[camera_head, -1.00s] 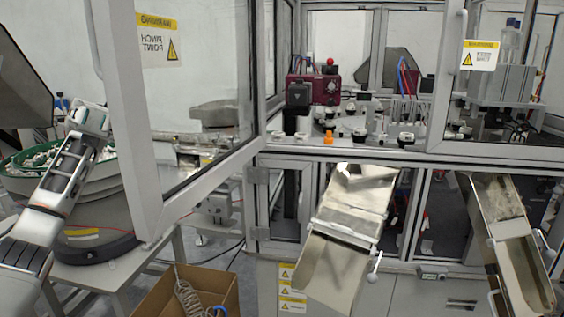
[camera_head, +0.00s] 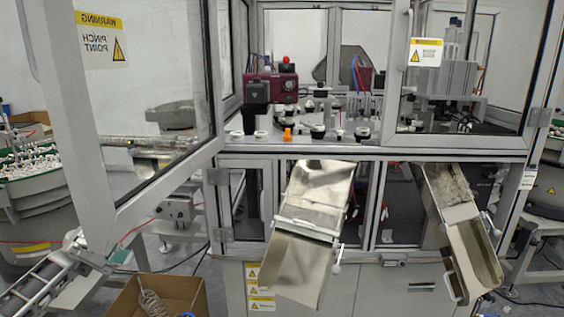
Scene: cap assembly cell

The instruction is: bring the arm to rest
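My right arm and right gripper are not in view.
A bowl feeder of small white parts with a green rim (camera_head: 62,158) stands at the left. An open cardboard box (camera_head: 190,292) is at the bottom. Two metal chutes, one left (camera_head: 300,262) and one right (camera_head: 472,250), slope out of the machine. An open glass door frame (camera_head: 88,180) stands above the gripper.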

